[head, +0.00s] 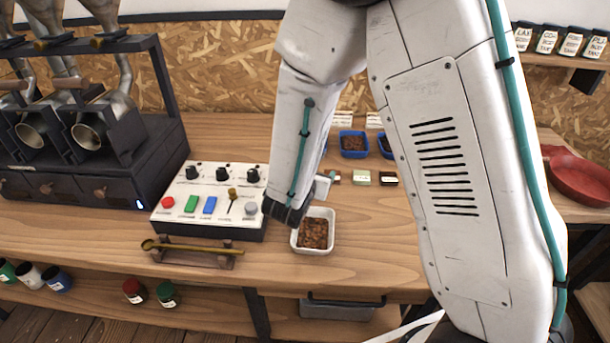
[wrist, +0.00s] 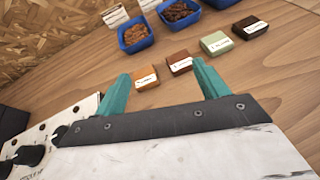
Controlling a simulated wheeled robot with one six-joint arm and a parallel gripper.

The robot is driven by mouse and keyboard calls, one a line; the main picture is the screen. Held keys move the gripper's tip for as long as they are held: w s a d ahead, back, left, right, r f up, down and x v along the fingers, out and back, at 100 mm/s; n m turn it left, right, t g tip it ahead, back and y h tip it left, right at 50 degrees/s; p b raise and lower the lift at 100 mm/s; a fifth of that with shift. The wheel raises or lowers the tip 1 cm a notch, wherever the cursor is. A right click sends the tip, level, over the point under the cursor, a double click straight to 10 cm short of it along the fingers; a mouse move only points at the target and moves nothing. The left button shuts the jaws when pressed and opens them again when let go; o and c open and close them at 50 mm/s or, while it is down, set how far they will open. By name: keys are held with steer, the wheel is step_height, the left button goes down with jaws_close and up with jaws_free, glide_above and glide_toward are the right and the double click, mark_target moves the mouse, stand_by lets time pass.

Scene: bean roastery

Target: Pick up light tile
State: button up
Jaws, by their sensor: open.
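Several small labelled tiles lie in a row on the wooden counter, their labels too small to read. In the wrist view they are a light brown tile (wrist: 148,83), a dark brown tile (wrist: 181,67), a pale green tile (wrist: 215,43) and a near-black tile (wrist: 251,27). I cannot tell by label which is the light tile. The pale green tile (head: 361,178) and near-black tile (head: 388,179) also show in the head view. My gripper (wrist: 161,70) is open and empty, its teal fingers apart, with the two brown tiles showing beyond the gap between them.
Blue trays of beans (wrist: 135,35) stand behind the tiles. A white dish of brown beans (head: 313,247) sits near the counter's front edge. A control panel (head: 212,201) with knobs and buttons is left of it. A red pan (head: 578,175) lies far right.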

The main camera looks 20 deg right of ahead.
steer(key=a+f+n+y, duration=0.1)
steer(key=f, duration=0.1)
steer(key=w+a+f+n+y, duration=0.1)
steer(key=a+f, duration=0.1)
steer(key=shift+w+a+n+t, duration=0.1)
steer(key=shift+n+t, duration=0.3)
steer(key=x, duration=0.5)
steer(key=shift+w+f, duration=0.1)
steer(key=shift+w, duration=0.1)
steer(key=shift+x, duration=3)
steer(key=shift+w+a, duration=0.1)
steer(key=shift+a, duration=0.05)
steer(key=c, duration=1.1)
